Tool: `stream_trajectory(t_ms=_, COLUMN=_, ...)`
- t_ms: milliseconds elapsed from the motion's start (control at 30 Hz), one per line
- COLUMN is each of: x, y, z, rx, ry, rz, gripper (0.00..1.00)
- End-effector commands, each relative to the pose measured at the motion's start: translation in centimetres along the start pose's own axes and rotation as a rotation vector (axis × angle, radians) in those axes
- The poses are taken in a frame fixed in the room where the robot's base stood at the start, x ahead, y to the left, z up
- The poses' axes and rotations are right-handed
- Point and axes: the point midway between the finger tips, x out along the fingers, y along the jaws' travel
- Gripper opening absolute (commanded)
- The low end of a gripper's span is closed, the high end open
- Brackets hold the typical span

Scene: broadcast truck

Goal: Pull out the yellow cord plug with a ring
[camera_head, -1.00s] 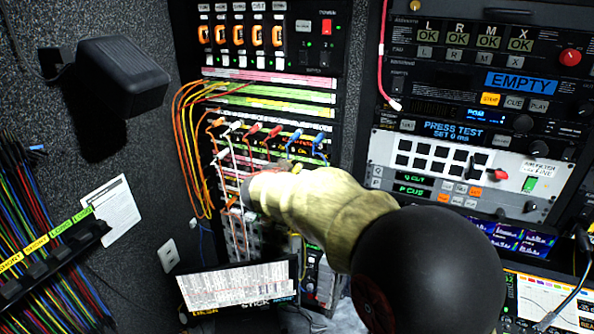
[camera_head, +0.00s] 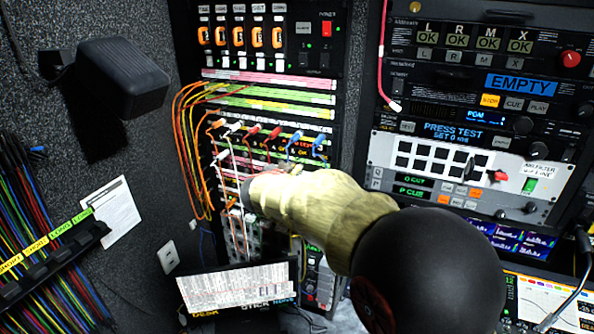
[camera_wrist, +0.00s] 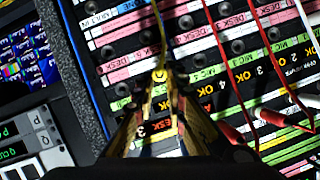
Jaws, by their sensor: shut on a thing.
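In the wrist view, my gripper (camera_wrist: 159,98) points at the patch panel with its two fingers closed together on the yellow plug (camera_wrist: 159,76). A round yellow ring shape shows at the fingertips, and a thin yellow cord (camera_wrist: 162,32) runs up from there. Whether the plug is still seated in its socket cannot be told, as the fingers cover its lower part. In the head view, my arm reaches to the patch panel and hides the fingers and the yellow plug.
Red cords (camera_wrist: 222,50) and white cords with plugs hang close on the right in the wrist view. In the head view, white, red and blue plugs (camera_head: 321,139) line the row above my arm. Orange cords (camera_head: 183,140) loop at left.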

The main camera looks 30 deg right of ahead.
Motion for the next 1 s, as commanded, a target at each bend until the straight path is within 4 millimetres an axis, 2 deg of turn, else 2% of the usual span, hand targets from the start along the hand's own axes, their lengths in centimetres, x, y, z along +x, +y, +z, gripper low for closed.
stream_trajectory(t_ms=1000, x=-0.71, y=-0.05, z=0.3, rx=-0.001, ry=0.0, rz=0.0, gripper=0.0)
